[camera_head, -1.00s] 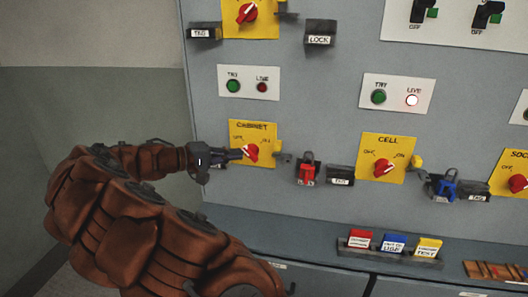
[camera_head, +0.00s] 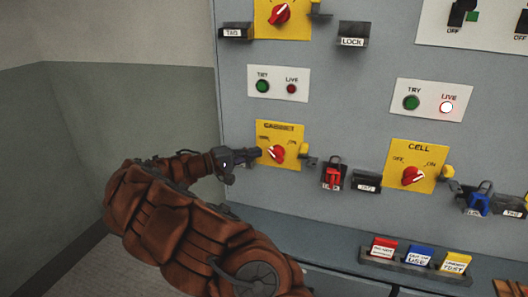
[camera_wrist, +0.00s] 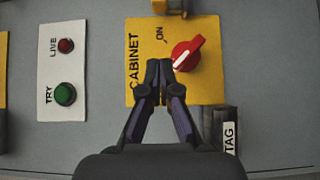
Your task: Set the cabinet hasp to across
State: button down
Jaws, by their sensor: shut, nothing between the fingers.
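The yellow cabinet plate (camera_head: 292,131) carries a red knob (camera_head: 277,153) with a white pointer; the knob also shows in the wrist view (camera_wrist: 188,54). The cabinet hasp (camera_head: 304,149) is a small yellow piece at the plate's right edge, beside a grey bracket (camera_head: 311,162). In the wrist view only part of a yellow piece (camera_wrist: 172,6) shows at the top edge. I cannot tell the hasp's exact setting. My gripper (camera_head: 260,152) is shut and empty in front of the plate, left of the knob. Its fingertips (camera_wrist: 160,74) cover part of the plate.
A red padlock (camera_head: 333,176) hangs right of the cabinet plate. The cell plate (camera_head: 409,150) lies farther right. A tag holder (camera_wrist: 220,128) stands close to my gripper in the wrist view. A ledge with coloured cards (camera_head: 419,256) runs below.

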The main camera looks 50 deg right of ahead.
jog(key=s+d+p, duration=0.2)
jog(key=s+d, duration=0.5)
jog(key=d, duration=0.2)
jog(key=shift+s+p, duration=0.2)
jog(key=shift+p, duration=0.1)
jog(key=shift+s+d+b, duration=0.3)
jog(key=shift+s+b, duration=0.45)
jog(key=shift+s, duration=0.15)
jog(key=shift+s+d+b, duration=0.35)
jog(key=shift+s+b, duration=0.4)
jog(key=shift+s, duration=0.1)
jog(key=shift+s+d+b, duration=0.3)
jog(key=shift+s+b, duration=0.45)
jog(key=shift+s, duration=0.15)
